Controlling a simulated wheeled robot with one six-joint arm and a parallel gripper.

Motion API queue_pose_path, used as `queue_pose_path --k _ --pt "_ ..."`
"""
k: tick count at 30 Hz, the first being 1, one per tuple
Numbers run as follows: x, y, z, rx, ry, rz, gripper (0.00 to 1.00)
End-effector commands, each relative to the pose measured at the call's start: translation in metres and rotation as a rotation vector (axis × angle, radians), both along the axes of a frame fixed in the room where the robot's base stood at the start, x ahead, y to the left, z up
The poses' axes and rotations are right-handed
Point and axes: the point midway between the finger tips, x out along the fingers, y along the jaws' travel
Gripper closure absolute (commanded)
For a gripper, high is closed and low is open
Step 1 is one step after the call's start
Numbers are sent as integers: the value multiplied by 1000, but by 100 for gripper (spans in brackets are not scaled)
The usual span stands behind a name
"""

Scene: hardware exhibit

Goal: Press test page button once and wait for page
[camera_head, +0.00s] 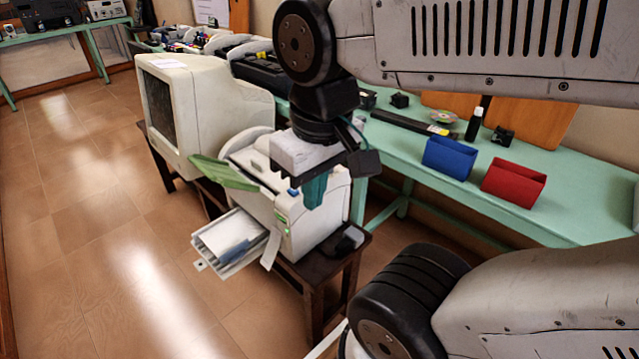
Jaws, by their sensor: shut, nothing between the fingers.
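A cream printer (318,226) stands on a small dark wooden table. Its front has a green panel (282,219) with small buttons or lights, too small to tell apart. A green flap (222,172) sticks out at its upper left, and no sheet shows on it. A pulled-out tray (212,262) below holds white paper. My gripper (315,203), with teal fingers, is shut and empty. It points down over the printer's right part, just right of the green panel, and hides part of the printer's top. I cannot tell whether it touches the printer.
A bulky old monitor (200,105) stands left of the printer. A green workbench (585,190) runs behind at right, with a blue bin (450,158) and a red bin (513,184). A pale strip (271,250) hangs from the printer's front. The floor at left is clear.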

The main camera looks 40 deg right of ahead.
Motion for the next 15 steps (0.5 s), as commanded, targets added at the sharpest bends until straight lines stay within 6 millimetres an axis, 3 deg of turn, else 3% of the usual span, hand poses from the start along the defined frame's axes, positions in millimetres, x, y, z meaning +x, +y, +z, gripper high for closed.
queue_pose_path --k 10,15 --pt "1 -1 0 -4 2 2 100" --pt "21 -19 -5 -92 39 33 100"
